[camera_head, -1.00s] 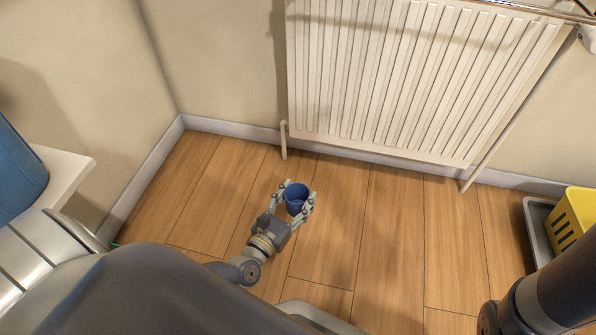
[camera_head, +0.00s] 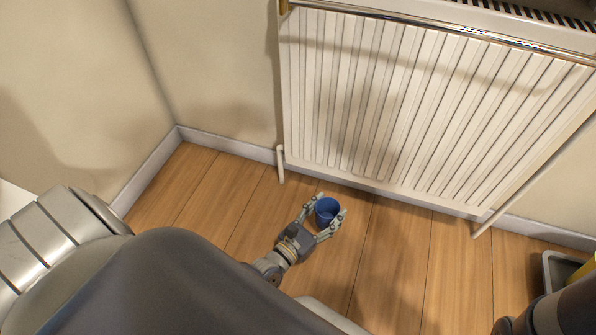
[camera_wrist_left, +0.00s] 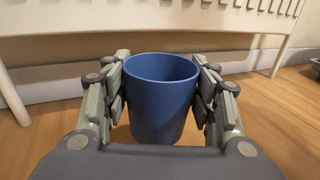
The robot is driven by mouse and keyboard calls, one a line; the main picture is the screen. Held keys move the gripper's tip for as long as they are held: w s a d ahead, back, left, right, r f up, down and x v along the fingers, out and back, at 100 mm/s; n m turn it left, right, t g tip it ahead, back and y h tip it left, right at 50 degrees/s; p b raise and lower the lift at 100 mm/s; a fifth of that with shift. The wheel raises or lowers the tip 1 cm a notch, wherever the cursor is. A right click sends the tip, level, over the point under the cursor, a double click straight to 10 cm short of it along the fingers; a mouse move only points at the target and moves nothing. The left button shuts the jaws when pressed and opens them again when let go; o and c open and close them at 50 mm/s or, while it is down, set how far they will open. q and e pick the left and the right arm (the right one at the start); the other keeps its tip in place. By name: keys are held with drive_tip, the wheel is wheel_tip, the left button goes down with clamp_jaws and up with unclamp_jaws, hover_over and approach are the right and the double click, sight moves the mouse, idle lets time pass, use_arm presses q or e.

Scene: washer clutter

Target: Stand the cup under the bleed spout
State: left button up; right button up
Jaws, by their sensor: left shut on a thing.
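A plain blue cup (camera_head: 327,211) is upright, its open top facing up, in front of the white radiator (camera_head: 390,110). It also shows in the left wrist view (camera_wrist_left: 160,100), between the finger pads. My left gripper (camera_head: 328,214) is shut on the cup, one finger on each side. Whether the cup's base touches the floor cannot be told. A small brass-coloured fitting (camera_head: 284,6) is at the radiator's top left corner, cut by the picture edge; I cannot tell whether it is the bleed spout. My right gripper is out of view.
A short white pipe (camera_head: 281,165) drops to the floor at the radiator's left end, with another at its right. The wooden floor (camera_head: 390,250) right of the cup is clear. A grey tray (camera_head: 548,270) with something yellow stands at the far right. The skirting board (camera_head: 235,145) runs behind.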

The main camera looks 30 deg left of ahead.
use_arm(q)
drive_tip(key=w+a+b, duration=0.1)
drive_tip(key=a+b, duration=0.1)
drive_tip(key=a, duration=0.2)
drive_tip(key=w+a+f+b, duration=0.1)
drive_tip(key=a+b, duration=0.1)
drive_tip(key=a, duration=0.3)
drive_tip(key=w+a+b, duration=0.2)
drive_tip(key=a, duration=0.2)
drive_tip(key=shift+a+f, duration=0.25)
drive_tip(key=shift+a, duration=0.05)
wheel_tip(320, 180, down, 4)
drive_tip(key=b, duration=0.3)
drive_tip(key=shift+r+b, duration=0.25)
drive_tip(key=shift+b, duration=0.1)
drive_tip(key=shift+r, duration=0.1)
drive_tip(key=o, duration=1.1)
drive_tip(key=shift+c, duration=0.2)
